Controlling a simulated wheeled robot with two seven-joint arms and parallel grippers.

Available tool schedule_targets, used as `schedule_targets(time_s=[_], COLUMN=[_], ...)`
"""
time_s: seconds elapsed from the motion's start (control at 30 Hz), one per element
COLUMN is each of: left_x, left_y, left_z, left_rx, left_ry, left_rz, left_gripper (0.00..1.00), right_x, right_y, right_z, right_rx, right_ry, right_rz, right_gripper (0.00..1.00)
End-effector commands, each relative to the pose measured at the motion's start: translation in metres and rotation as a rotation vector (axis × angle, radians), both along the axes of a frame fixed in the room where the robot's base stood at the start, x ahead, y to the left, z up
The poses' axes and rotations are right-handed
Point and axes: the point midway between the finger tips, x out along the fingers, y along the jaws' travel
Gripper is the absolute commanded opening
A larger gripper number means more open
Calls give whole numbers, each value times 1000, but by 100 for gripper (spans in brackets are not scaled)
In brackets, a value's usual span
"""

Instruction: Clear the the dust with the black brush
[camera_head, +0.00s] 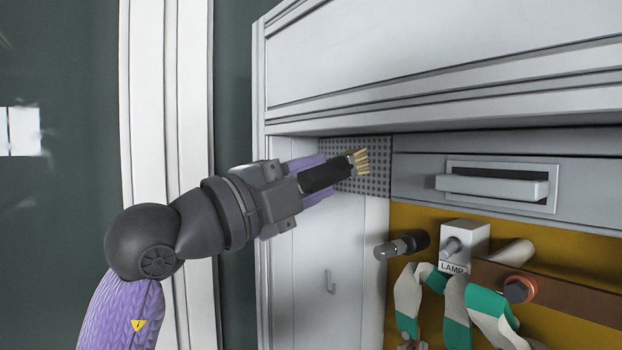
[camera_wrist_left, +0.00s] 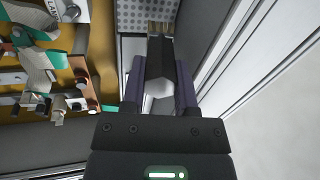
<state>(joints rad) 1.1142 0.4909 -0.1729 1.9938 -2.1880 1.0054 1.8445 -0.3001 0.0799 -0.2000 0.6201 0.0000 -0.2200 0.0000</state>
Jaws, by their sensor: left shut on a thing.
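My left gripper (camera_head: 318,178) comes in from the left and is shut on the black brush (camera_head: 325,176). The brush's tan bristles (camera_head: 361,163) point right, in front of the grey perforated panel (camera_head: 374,184) under the cabinet's upper part. In the left wrist view the brush (camera_wrist_left: 160,58) sits between the purple fingers, with the bristles (camera_wrist_left: 160,27) toward the perforated panel (camera_wrist_left: 134,14). I cannot tell whether the bristles touch the panel. No dust can be made out. My right gripper is not in view.
A drawer handle (camera_head: 492,187) sticks out at the right. Below it a lamp box (camera_head: 463,241), a dark cylindrical part (camera_head: 404,244) and green-and-white straps (camera_head: 455,310) crowd the yellow board (camera_head: 425,218). A small hook (camera_head: 329,283) is on the white inner wall.

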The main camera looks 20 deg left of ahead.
Motion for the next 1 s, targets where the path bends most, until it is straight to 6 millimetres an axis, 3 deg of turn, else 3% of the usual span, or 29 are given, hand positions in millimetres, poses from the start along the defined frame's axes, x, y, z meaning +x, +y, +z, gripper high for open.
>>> schedule_targets(time_s=[0.27,0.73,1.0], left_x=[-4,-52,-55], left_y=[3,41,43], left_z=[-1,-1,0], left_rx=[0,-1,1], left_ry=[-1,-2,-1], left_rz=[0,1,0], left_gripper=[0,0,0], right_x=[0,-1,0], right_y=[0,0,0], right_z=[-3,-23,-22], right_rx=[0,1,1], right_ry=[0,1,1], right_rz=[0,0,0], right_gripper=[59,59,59])
